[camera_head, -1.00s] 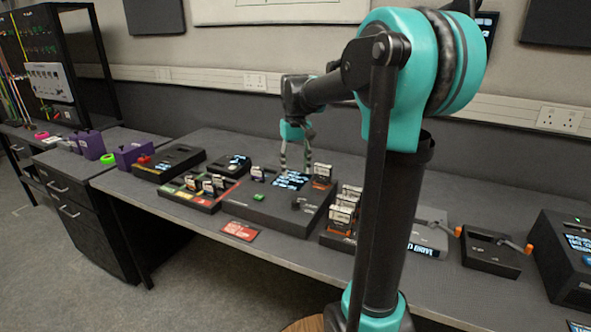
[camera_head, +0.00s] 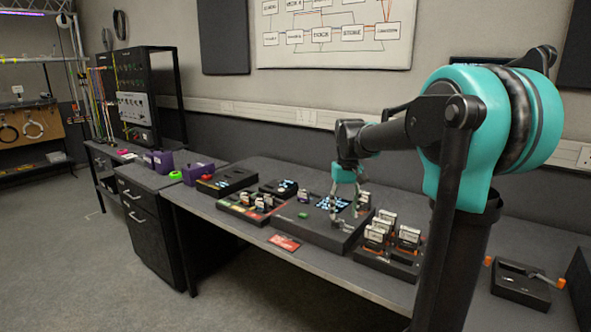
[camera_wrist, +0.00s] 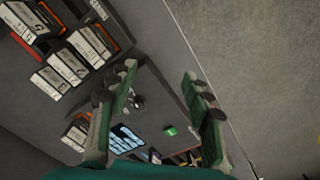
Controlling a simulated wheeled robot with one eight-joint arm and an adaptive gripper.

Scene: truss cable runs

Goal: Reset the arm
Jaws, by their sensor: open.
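My gripper (camera_head: 346,209) hangs fingers-down over a dark console with a lit screen (camera_head: 331,203) on the long grey bench. In the wrist view its two fingers (camera_wrist: 158,88) stand wide apart with nothing between them. The same console shows beyond the fingers there, with its screen (camera_wrist: 125,138), a dark knob and a green button (camera_wrist: 170,131). My teal and black arm reaches in from the right of the head view and hides part of the bench.
A rack of upright cartridges (camera_head: 392,233) stands right of the console, and a tray of cartridges (camera_head: 249,205) left of it. A red card (camera_head: 285,242) lies near the front edge. A box with orange ends (camera_head: 521,283) is far right. Floor at left is clear.

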